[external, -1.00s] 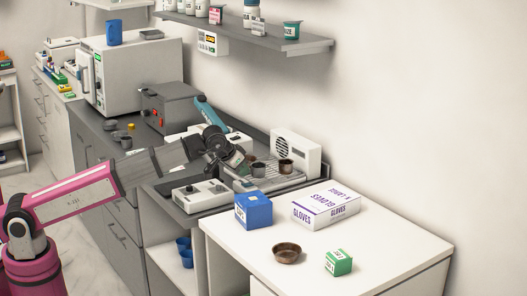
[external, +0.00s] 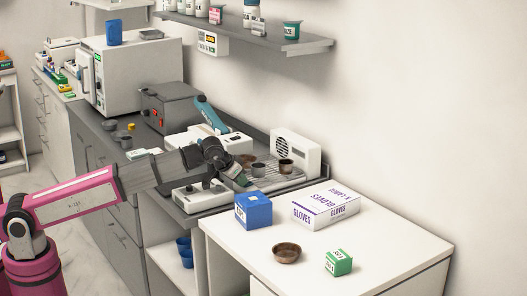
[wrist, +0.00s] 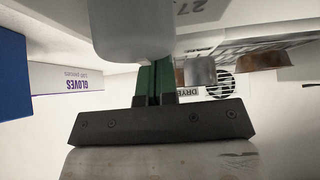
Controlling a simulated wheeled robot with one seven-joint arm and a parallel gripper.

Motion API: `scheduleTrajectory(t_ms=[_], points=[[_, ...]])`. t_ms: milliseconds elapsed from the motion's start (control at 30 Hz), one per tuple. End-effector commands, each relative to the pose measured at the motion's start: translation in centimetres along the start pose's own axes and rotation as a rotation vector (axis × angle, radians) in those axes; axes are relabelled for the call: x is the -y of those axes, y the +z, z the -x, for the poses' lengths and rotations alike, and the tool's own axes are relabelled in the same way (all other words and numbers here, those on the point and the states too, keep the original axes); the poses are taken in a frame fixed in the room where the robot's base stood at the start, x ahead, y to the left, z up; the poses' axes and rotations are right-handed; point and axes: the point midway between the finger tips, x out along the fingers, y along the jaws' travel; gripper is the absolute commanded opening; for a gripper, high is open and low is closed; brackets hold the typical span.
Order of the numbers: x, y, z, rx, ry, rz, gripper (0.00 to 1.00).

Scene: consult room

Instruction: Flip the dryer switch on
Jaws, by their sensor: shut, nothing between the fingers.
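The dryer (external: 308,153) is a white box with a round dark grille, at the back right of the grey counter. In the wrist view, its grille (wrist: 221,86) and a partly covered label starting "DRYE" (wrist: 186,94) show beyond my fingers. A white control box (external: 190,201) with small dark knobs sits at the counter's front, under my arm. My gripper (external: 240,181) is low over the counter, just right of that box. Its green fingers (wrist: 153,83) are shut and empty, close to a white rounded body (wrist: 130,28). I cannot make out the switch or any contact.
Metal cups (external: 286,166) stand on a rack before the dryer. A blue box (external: 253,210), a glove box (external: 325,205), a brown bowl (external: 287,253) and a green box (external: 339,262) sit on the white table (external: 400,250). A shelf (external: 275,38) hangs above.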

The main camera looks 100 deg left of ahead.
Motion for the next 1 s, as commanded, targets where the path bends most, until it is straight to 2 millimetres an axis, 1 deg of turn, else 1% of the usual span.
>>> scheduleTrajectory(t_ms=[167,533,867,1000], points=[[0.0,-0.1,0.1,0.0,0.0,0.0,0.0],[0.0,-1.0,1.2,0.0,0.0,0.0,0.0],[0.0,-1.0,1.3,0.0,0.0,0.0,0.0],[0.0,-1.4,1.8,0.0,0.0,0.0,0.0]])
